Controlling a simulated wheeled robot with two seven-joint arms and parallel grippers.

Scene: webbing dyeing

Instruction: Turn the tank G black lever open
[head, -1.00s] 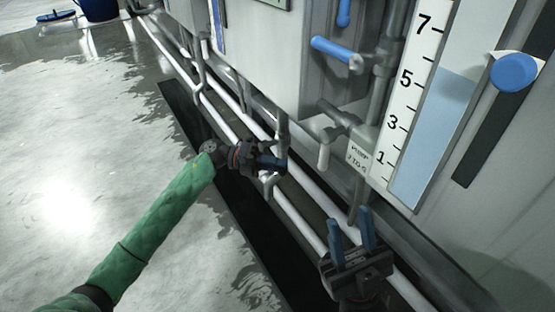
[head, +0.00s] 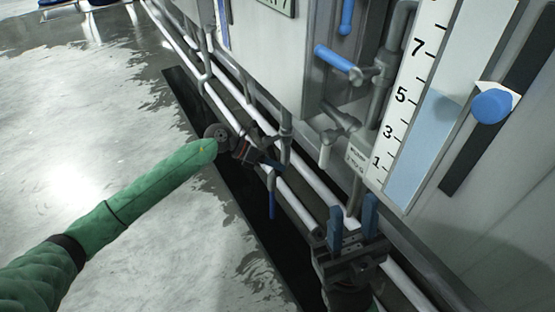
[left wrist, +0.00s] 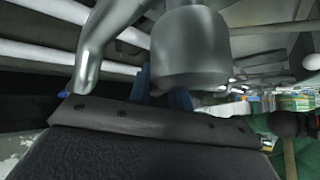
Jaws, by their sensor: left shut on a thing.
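My left gripper (head: 268,161) is at the low pipework beside the tank, shut on the black lever, which its jaws mostly hide. In the left wrist view its blue fingers (left wrist: 160,94) sit partly behind a grey metal valve body (left wrist: 190,50). A curved grey spout (left wrist: 95,50) points down beside it, with a small blue bit at its mouth. In the head view a narrow blue streak (head: 272,198) hangs straight below the spout. My right gripper (head: 352,220) is empty, its blue fingers upright and apart.
The wet floor at left is clear.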

